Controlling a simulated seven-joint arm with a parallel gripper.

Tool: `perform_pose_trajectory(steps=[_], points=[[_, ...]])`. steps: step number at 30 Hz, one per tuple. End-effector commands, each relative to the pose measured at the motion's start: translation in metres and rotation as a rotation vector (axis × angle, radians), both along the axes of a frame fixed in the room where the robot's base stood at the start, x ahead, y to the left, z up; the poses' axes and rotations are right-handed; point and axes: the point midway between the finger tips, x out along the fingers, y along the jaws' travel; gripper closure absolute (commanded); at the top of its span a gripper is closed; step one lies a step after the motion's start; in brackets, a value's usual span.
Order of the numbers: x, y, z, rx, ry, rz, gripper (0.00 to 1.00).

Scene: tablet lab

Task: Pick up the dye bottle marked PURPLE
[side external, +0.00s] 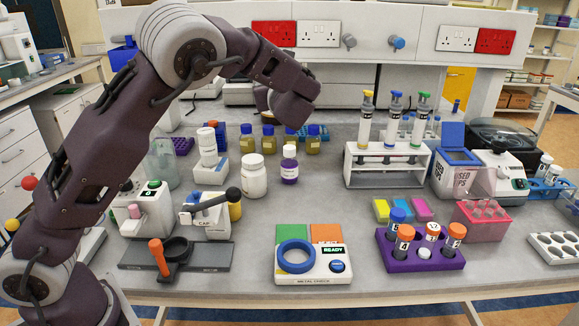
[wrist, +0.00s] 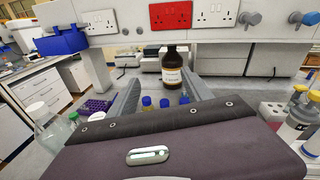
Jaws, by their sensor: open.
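A small bottle with a white cap, a white label and a purple lower part (side external: 290,166) stands upright on the bench in the side external view; its label is too small to read. My gripper's hand is above and slightly behind it in that view, with the fingers hidden. In the wrist view my gripper (wrist: 162,86) is open and empty, its two fingers pointing towards the back wall. The purple bottle does not show there; the hand covers the lower part of that view.
A larger white bottle (side external: 253,176) stands close left of the purple one. Several blue-capped amber bottles (side external: 268,139) stand behind it. A brown bottle (wrist: 174,65) is ahead in the wrist view. A test tube rack (side external: 386,180) is to the right. Bench directly right of the purple bottle is clear.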

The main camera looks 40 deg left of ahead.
Motion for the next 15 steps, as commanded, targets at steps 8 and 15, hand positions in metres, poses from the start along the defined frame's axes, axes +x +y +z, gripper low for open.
perform_pose_trajectory(steps=[8, 15], points=[[0.027, -0.018, -0.166, 0.167, 0.084, -0.084, 0.42], [0.034, -0.009, -0.209, 0.159, 0.072, -0.079, 0.42]])
